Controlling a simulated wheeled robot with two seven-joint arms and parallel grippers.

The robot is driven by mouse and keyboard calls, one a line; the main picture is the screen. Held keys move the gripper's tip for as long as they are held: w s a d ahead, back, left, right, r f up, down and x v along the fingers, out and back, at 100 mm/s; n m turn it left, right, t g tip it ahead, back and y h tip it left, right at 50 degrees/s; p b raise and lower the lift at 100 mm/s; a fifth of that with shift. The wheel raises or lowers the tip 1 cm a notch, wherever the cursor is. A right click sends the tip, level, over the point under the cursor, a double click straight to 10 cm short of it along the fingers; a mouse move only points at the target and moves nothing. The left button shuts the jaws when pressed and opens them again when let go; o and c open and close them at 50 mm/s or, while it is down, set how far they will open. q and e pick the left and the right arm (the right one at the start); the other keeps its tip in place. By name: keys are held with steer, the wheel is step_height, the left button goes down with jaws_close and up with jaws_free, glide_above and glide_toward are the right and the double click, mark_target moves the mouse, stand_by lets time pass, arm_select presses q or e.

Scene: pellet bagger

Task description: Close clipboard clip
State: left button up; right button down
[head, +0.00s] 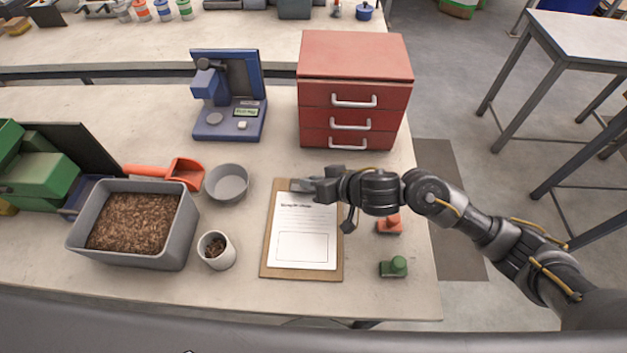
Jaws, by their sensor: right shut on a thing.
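A brown clipboard (270,255) lies flat on the bench with a white printed sheet (305,238) on it. Its grey metal clip (301,185) is at the top edge, partly hidden by my gripper. My right gripper (312,186) reaches in from the right and is shut on the clip at its right side. Whether the clip is raised or flat is too small to tell. My left gripper is not in view.
A red drawer cabinet (355,85) stands behind the clipboard. A red stamp (389,225) and a green stamp (394,267) stand to its right, the red one close beneath my arm. A grey bowl (228,183), a white cup (217,251) and a pellet bin (135,255) are left.

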steer(key=shift+s+f+t+b, duration=0.1)
steer(key=shift+s+t+b, duration=0.05)
steer(key=shift+t+b, duration=0.2)
stand_by(0.3)
steer(key=c, duration=1.3)
jaws_free()
steer(key=shift+d, duration=0.1)
steer(key=p+v, duration=0.2)
steer(key=v, duration=0.8)
steer(key=shift+s+d, duration=0.15)
steer(key=shift+d, duration=0.2)
